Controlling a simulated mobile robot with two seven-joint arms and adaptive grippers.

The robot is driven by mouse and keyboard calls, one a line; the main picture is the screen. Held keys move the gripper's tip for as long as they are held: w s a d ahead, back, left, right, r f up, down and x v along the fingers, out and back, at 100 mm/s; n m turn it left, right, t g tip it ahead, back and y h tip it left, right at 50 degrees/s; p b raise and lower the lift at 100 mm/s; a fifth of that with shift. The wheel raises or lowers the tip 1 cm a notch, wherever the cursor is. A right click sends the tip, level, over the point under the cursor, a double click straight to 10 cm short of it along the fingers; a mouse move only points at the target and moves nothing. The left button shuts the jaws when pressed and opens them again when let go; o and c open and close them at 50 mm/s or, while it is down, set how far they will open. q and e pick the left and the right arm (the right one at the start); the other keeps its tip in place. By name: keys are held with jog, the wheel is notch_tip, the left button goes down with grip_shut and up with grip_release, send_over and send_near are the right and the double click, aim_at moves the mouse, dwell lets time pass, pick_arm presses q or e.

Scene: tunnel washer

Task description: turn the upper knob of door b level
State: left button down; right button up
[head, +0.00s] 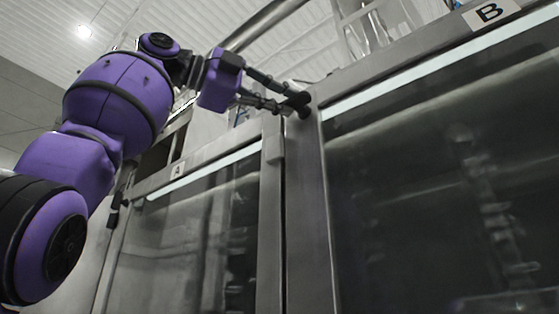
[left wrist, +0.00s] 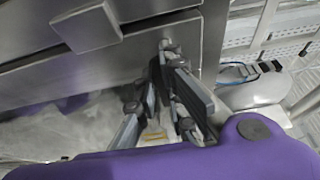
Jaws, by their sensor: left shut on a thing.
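Door B (head: 440,160) is a large dark glass door in a steel frame, on the right of the head view. Its upper knob (head: 304,108) is a small dark knob at the door's top left corner. My left gripper (head: 288,98) reaches it from the left, with its fingers closed around it. In the left wrist view the fingers of the left gripper (left wrist: 166,66) come together at the steel frame. They hide most of the knob there, so I cannot tell its angle. My right gripper is in neither view.
Door A (head: 190,230) stands to the left, with a steel post (head: 304,200) between the doors. A sign B (head: 490,12) is above door B. The left wrist view shows a steel block (left wrist: 88,27) on the frame and a white rounded unit (left wrist: 253,90) at right.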

pick_arm(q)
jog(key=c, duration=1.8)
grip_release()
jog(key=shift+c, duration=0.2)
jog(key=v, duration=1.2)
